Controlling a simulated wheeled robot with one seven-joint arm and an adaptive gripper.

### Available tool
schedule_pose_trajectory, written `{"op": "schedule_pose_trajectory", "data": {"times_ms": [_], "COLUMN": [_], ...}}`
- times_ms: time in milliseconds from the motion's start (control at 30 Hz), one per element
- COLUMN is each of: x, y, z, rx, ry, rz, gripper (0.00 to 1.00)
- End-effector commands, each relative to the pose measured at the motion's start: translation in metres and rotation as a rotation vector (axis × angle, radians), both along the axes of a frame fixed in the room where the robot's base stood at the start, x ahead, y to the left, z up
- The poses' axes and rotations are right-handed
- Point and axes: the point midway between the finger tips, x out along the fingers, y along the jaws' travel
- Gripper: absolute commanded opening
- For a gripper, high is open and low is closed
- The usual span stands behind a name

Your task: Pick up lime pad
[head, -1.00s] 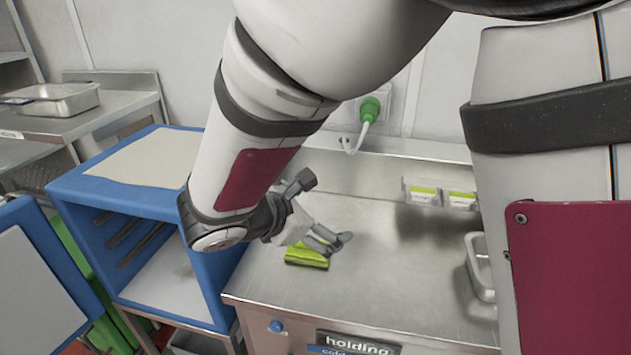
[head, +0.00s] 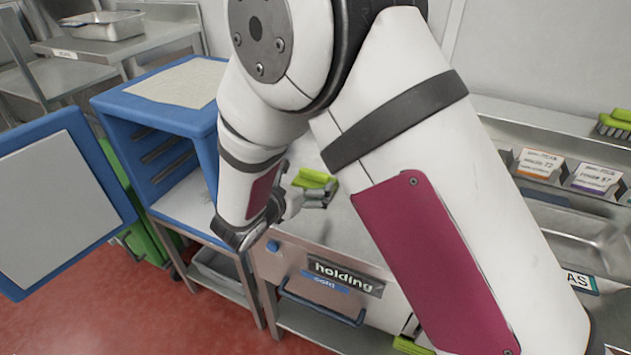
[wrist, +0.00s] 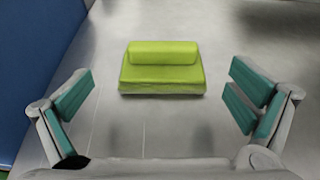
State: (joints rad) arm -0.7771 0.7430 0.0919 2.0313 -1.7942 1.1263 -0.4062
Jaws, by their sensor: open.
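The lime pad (wrist: 160,72) lies on the steel counter, centred ahead of my gripper in the wrist view. It has a raised rounded ridge along its far part. In the head view the lime pad (head: 314,179) shows near the counter's left end, partly hidden by my gripper. My gripper (wrist: 158,100) is open and empty, with its teal-padded fingers spread wide to either side, nearer the camera than the pad. In the head view my gripper (head: 322,196) is low near the counter's front-left, and my arm hides much of the counter.
A blue cabinet (head: 158,118) stands left of the counter; its side shows in the wrist view (wrist: 38,60). The counter front has a "holding" label (head: 345,277). Label holders (head: 567,172) and a green brush (head: 617,122) are at right. Counter around the pad is clear.

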Motion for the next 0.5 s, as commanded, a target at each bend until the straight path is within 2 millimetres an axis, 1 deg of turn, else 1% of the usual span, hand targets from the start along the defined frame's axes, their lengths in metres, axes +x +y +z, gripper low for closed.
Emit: {"op": "schedule_pose_trajectory", "data": {"times_ms": [100, 333, 500], "x": [0.009, 0.019, 0.038], "y": [-0.004, -0.009, -0.019], "z": [-0.004, -0.01, -0.021], "rx": [0.0, -0.001, -0.001], "ry": [0.0, 0.001, 0.002], "rz": [-0.001, -0.004, -0.005], "gripper": [1.0, 1.0, 1.0]}}
